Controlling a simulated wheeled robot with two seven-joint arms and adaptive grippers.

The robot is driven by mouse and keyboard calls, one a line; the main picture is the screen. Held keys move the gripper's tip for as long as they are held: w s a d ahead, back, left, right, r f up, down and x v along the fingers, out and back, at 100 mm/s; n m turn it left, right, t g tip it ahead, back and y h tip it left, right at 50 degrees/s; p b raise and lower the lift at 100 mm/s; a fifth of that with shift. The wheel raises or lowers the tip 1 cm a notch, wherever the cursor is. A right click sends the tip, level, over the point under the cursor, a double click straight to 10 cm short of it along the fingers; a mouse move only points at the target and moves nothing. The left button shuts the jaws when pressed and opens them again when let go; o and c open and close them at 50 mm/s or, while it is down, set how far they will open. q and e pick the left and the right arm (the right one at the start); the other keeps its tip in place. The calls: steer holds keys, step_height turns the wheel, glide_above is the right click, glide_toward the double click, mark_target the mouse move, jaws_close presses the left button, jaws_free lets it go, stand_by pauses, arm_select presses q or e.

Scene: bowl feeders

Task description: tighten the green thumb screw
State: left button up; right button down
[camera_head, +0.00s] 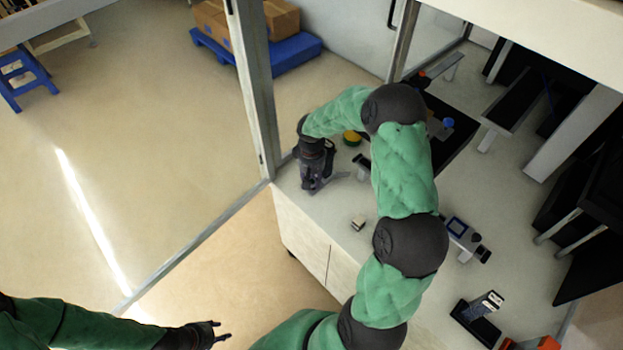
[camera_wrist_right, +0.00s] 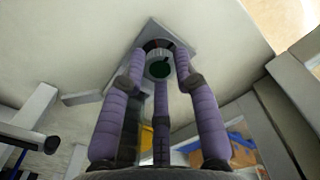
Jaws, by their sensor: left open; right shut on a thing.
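The green thumb screw (camera_wrist_right: 160,69) shows in the right wrist view as a dark green round part within a grey ring, on a grey plate-like fixture (camera_wrist_right: 152,30). My right gripper (camera_wrist_right: 160,62) has its purple fingers around it and is shut on it. In the head view my right gripper (camera_head: 314,184) points down at the near left corner of the white bench, and it hides the screw there. My left gripper (camera_head: 222,334) is open and empty at the bottom left, over the floor and apart from the bench.
A metal post (camera_head: 255,90) stands behind the bench corner.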

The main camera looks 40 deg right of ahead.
steer(key=shift+m, duration=1.1)
steer(key=c, duration=1.2)
jaws_free()
step_height(320, 180, up, 12)
steer(key=shift+a+f, duration=0.1)
